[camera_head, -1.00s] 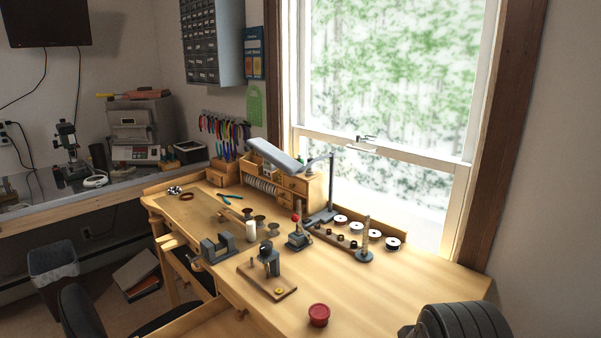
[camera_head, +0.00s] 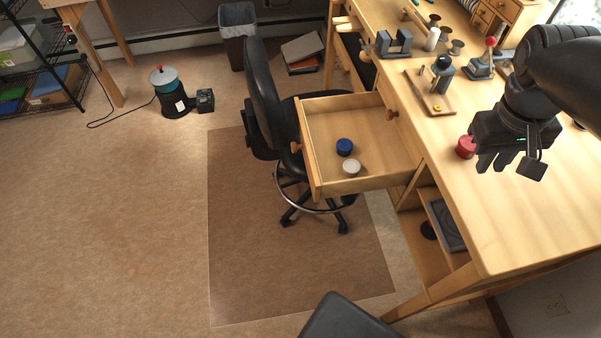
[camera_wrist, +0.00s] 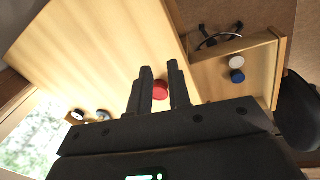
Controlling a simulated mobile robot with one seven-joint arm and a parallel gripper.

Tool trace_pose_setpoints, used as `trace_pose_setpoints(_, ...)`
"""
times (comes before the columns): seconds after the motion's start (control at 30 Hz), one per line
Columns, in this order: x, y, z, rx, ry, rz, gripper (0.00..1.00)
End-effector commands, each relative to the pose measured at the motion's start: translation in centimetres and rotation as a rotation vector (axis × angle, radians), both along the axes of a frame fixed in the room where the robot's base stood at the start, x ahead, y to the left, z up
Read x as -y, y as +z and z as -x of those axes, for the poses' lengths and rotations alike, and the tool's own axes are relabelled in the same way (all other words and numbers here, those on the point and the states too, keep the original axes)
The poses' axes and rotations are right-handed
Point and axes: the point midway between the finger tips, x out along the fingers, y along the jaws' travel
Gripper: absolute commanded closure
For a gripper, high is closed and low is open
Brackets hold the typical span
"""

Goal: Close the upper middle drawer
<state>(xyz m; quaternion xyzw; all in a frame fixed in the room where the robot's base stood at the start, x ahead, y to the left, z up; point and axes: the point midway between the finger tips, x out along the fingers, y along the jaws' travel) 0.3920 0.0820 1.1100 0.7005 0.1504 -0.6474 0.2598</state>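The open wooden drawer (camera_head: 318,187) sticks out from the front of the workbench in the head view. A blue lidded jar (camera_head: 345,147) and a white lidded jar (camera_head: 351,168) stand inside it. A round wooden knob (camera_head: 296,147) is on its front panel, close to the black chair. The drawer also shows in the wrist view (camera_wrist: 222,88) at the upper right. My gripper (camera_head: 490,162) hangs above the benchtop, to the right of the drawer and apart from it. Its two fingers are parted in the wrist view (camera_wrist: 160,80), with nothing held between them.
A red jar (camera_head: 465,147) stands on the workbench (camera_head: 555,195) near my gripper. A black chair (camera_head: 262,90) stands close beside the drawer front. A small vise (camera_head: 393,43) and other tools are farther back. Open floor (camera_head: 150,220) lies to the left.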

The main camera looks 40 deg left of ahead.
Motion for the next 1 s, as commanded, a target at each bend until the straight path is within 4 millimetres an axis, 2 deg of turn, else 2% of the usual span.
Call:
trace_pose_setpoints(0.03, -1.4, -0.6, -0.9, -0.033, 0.049, 0.032, 0.87)
trace_pose_setpoints(0.2, -5.4, -2.3, -3.3, -0.126, 0.205, 0.153, 1.0)
trace_pose_setpoints(0.5, -14.0, -6.5, -5.9, -0.263, 0.473, 0.395, 1.0)
trace_pose_setpoints(0.77, -22.3, -11.2, -5.9, -0.35, 0.689, 0.641, 1.0)
trace_pose_setpoints(1.0, -30.1, -16.2, -3.7, -0.398, 0.87, 0.892, 1.0)
